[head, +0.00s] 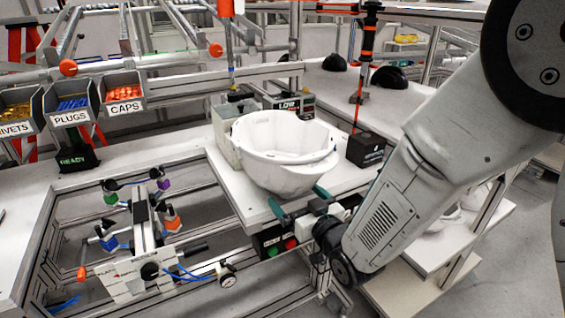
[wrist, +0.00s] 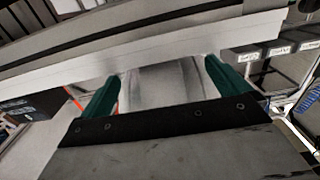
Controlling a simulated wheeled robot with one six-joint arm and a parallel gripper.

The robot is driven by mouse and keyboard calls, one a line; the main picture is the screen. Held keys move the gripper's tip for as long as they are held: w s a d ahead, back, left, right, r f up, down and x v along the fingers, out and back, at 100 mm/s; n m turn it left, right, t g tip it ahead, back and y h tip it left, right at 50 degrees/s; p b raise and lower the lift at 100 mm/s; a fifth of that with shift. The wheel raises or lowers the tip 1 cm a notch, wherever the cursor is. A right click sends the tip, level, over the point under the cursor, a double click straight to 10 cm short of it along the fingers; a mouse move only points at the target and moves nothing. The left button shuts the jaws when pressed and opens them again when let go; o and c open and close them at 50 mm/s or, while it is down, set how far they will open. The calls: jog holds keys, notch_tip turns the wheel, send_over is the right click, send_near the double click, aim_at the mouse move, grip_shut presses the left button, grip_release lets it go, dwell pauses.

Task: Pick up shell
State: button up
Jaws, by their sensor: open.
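A white helmet shell (head: 283,150) sits open side up on the white worktop (head: 238,190) in the head view. My gripper (head: 299,199) is at the shell's near lower side, with its two green fingers apart. In the wrist view the open green fingers of my gripper (wrist: 160,80) frame a pale surface very close ahead. I cannot tell for certain whether that surface is the shell, or whether the fingers touch it. The shell's lower near side is partly hidden by the fingers.
A grey device with a display (head: 290,105) stands behind the shell, and a black box (head: 366,149) stands to its right. Labelled bins (head: 122,92) are at the left. A fixture with coloured clamps (head: 145,225) is at the front left. Black domes (head: 388,78) lie on the back table.

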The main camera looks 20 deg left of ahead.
jog(key=shift+x, duration=1.3)
jog(key=c, duration=1.8)
jog(key=shift+c, duration=0.6)
